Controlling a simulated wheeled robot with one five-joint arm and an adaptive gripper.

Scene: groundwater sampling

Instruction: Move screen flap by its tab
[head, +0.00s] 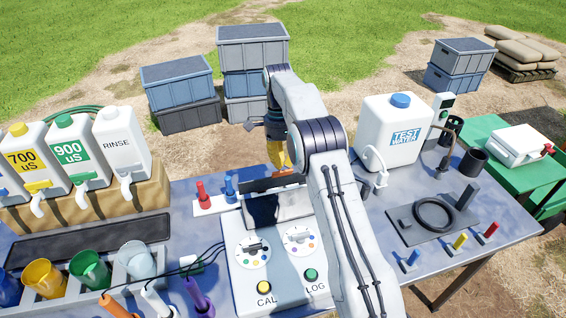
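The white meter box (262,280) stands on the table with two dials, a yellow CAL button and a green LOG button. At its back edge a dark, narrow panel, apparently the screen flap (258,185), stands raised above the screen area (262,212). My gripper (279,160) is at the flap's far upper edge, pointing down. An orange-yellow part shows there; I cannot tell whether it is a fingertip or the tab. My arm hides the right side of the flap and part of the meter. Whether the fingers touch the tab cannot be seen.
Red (202,195) and blue (230,190) plugs stand left of the flap. Labelled jugs (72,152) and coloured cups (90,270) are at the left. A test water tank (392,130) and a mat with a black ring (433,215) are at the right.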

